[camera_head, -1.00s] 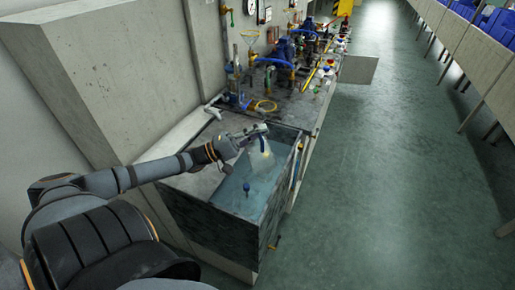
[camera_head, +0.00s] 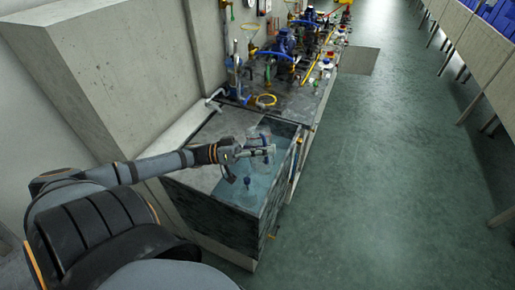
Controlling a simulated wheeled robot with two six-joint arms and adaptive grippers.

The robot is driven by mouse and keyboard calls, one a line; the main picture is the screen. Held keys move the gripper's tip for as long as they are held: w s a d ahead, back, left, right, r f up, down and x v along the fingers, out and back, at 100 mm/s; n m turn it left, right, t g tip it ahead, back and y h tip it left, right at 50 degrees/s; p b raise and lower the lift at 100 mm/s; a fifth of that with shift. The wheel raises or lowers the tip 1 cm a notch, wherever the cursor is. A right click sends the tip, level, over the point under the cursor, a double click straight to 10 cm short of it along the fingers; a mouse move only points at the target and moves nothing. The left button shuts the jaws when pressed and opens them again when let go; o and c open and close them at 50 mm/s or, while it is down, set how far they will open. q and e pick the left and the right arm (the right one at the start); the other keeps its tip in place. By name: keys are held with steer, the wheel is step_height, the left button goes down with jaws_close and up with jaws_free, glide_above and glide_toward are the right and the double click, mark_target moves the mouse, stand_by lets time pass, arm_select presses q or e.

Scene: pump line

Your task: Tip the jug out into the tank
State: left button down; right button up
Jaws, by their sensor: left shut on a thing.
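The jug (camera_head: 257,135) is clear and hard to make out against the tank. It shows just beyond the fingers, above the tank. Its exact tilt and whether any liquid is in it cannot be told. My right gripper is not in view.
A small blue-topped thing (camera_head: 248,182) shows in the tank. A concrete wall block (camera_head: 110,85) stands at left. The green floor (camera_head: 400,180) at right is clear.

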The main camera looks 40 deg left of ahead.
arm_select(q)
steer(key=shift+f, duration=0.25)
step_height(320, 180, down, 2)
steer(key=m+g+b, duration=0.1)
steer(key=m, duration=0.2)
steer(key=shift+f, duration=0.2)
steer(key=shift+m, duration=0.4)
steer(key=shift+r, duration=0.1)
step_height(320, 180, up, 5)
steer(key=p, duration=0.5)
steer(key=shift+r, duration=0.1)
